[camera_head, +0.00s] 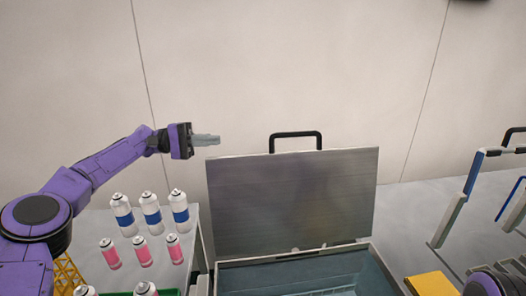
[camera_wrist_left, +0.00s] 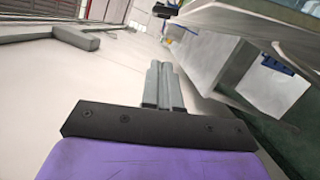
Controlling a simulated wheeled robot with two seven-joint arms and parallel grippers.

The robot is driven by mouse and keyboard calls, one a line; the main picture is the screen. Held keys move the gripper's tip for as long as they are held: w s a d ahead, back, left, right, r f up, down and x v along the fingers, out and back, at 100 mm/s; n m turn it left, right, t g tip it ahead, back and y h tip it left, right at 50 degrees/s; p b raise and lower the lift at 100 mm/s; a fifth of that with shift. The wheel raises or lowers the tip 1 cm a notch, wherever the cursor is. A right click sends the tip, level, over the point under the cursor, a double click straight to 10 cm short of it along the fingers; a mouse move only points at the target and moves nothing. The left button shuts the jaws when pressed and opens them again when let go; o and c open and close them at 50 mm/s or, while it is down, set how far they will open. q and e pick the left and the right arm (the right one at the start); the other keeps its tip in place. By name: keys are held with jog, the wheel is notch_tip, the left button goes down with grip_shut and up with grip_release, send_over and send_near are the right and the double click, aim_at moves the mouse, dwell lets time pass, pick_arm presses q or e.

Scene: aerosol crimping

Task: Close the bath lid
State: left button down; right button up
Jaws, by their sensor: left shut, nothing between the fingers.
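The bath lid (camera_head: 292,203) is a grey metal panel standing open and nearly upright, with a black handle (camera_head: 296,135) on its top edge. The bath (camera_head: 310,272) is a grey-blue metal box below it, open, its near part cut off by the picture's lower edge. My left gripper (camera_head: 217,141) is shut and empty, up at the left of the lid's top left corner and apart from it. In the left wrist view its closed fingers (camera_wrist_left: 163,85) show with nothing between them. My right gripper is not in view; a purple part of my right arm shows at the bottom right.
Several blue-and-white cans (camera_head: 151,210) and pink cans (camera_head: 142,252) stand on a surface left of the bath. A yellow block (camera_head: 432,284) and a metal frame (camera_head: 455,210) are at the right. A plain wall stands behind.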

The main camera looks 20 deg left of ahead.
pick_arm(q)
jog(key=d+p, duration=0.4)
jog(key=d, duration=0.9)
jog(key=shift+s+d+r, duration=0.15)
jog(key=shift+s+r, duration=0.3)
